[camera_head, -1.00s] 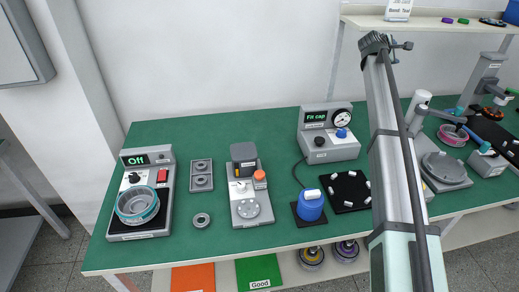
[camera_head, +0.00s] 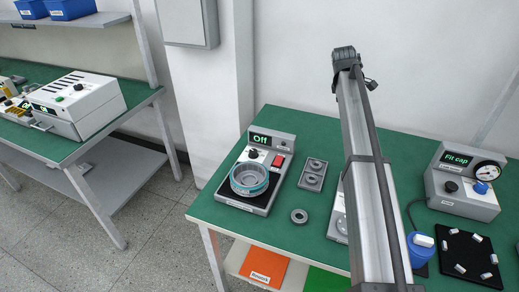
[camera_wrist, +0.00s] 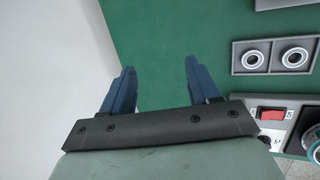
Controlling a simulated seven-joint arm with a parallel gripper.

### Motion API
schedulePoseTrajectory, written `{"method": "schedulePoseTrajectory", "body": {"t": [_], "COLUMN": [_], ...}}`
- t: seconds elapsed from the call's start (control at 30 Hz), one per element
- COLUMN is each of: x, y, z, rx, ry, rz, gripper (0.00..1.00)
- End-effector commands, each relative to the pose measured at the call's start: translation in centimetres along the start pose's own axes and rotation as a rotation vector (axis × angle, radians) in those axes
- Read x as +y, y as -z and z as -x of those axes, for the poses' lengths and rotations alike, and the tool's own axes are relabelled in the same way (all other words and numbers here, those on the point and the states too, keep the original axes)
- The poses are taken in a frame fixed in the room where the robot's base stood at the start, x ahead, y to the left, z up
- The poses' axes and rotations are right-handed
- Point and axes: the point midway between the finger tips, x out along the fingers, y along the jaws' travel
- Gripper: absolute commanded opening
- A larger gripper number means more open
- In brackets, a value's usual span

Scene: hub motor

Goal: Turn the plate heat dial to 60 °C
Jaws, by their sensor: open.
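The hot-plate unit (camera_head: 233,185) stands at the left end of the green bench in the head view. Its display (camera_head: 260,139) reads "Off". A small black heat dial (camera_head: 253,153) sits below the display, left of a red switch (camera_head: 279,161). A grey-and-teal ring-shaped housing (camera_head: 249,178) rests on the plate. In the wrist view, my gripper (camera_wrist: 159,75) is open, its two blue fingers apart with nothing between them. The unit's red switch (camera_wrist: 271,114) shows at the lower right there, beside the fingers. I cannot make out the dial clearly in that view.
A grey tray with two round parts (camera_head: 313,174) lies right of the unit, with a loose ring (camera_head: 299,216) in front. A press with a gauge (camera_head: 464,180) stands farther right. My arm hides the bench middle. Another bench (camera_head: 50,140) stands left across an aisle.

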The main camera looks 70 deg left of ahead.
Motion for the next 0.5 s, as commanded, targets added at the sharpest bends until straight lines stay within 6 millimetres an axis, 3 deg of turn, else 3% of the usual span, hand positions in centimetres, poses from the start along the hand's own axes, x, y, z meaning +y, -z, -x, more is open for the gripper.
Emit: {"method": "schedulePoseTrajectory", "body": {"t": [0.03,0.2,0.3,0.4,0.5], "x": [-1.6,-7.3,-10.9,-13.8,-16.1], "y": [3.8,14.2,19.4,23.2,25.8], "z": [0.8,3.5,5.3,6.8,7.9], "rx": [0.031,0.119,0.162,0.192,0.213], "ry": [0.033,0.152,0.219,0.272,0.311], "rz": [0.034,0.141,0.204,0.257,0.296], "gripper": [0.60,0.60,0.60,0.60,0.60]}}
